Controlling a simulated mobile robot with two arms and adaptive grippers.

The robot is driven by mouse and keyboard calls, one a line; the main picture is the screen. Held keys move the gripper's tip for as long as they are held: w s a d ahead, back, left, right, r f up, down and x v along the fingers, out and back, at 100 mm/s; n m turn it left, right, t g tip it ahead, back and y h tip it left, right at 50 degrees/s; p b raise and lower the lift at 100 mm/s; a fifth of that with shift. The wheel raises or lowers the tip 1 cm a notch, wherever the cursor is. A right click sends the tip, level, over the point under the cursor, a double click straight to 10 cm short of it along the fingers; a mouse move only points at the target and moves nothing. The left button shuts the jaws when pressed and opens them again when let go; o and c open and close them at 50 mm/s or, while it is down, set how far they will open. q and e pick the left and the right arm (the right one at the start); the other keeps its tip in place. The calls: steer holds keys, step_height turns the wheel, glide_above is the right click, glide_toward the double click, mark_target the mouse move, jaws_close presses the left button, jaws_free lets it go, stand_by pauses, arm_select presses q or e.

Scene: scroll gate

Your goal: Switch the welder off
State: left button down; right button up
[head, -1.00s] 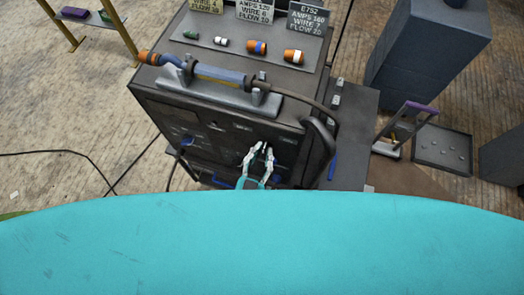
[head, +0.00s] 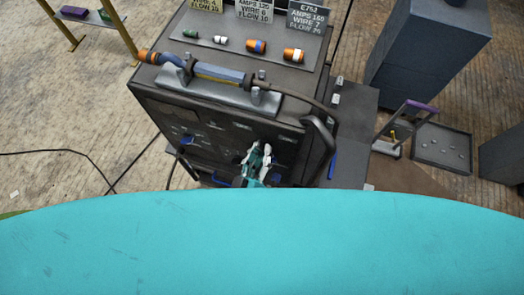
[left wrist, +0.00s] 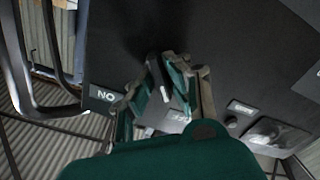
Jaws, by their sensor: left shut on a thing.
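The welder is a dark box (head: 160,105) in the middle of the head view, its front panel facing me. My left gripper (head: 257,150) is at the right part of that panel, with its fingers closed together. In the left wrist view, the fingers (left wrist: 168,82) are shut around a small light grey piece (left wrist: 164,93) that looks like the switch lever; the fingers hide much of it. A label (left wrist: 104,94) reading "NO", apparently "ON" upside down, is on the panel beside the fingers. My right gripper is not in view.
A torch (head: 205,72) lies in a cradle on the welder's top, with several coloured nozzles behind it. A black curved handle (head: 321,150) stands close to the right of my gripper. A grey tray (head: 430,158) lies on the floor at the right.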

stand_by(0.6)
arm_select(q)
steer(key=c, duration=1.3)
jaws_free()
steer(key=shift+c, duration=0.2)
steer(key=shift+s, duration=0.1)
steer(key=v, duration=1.2)
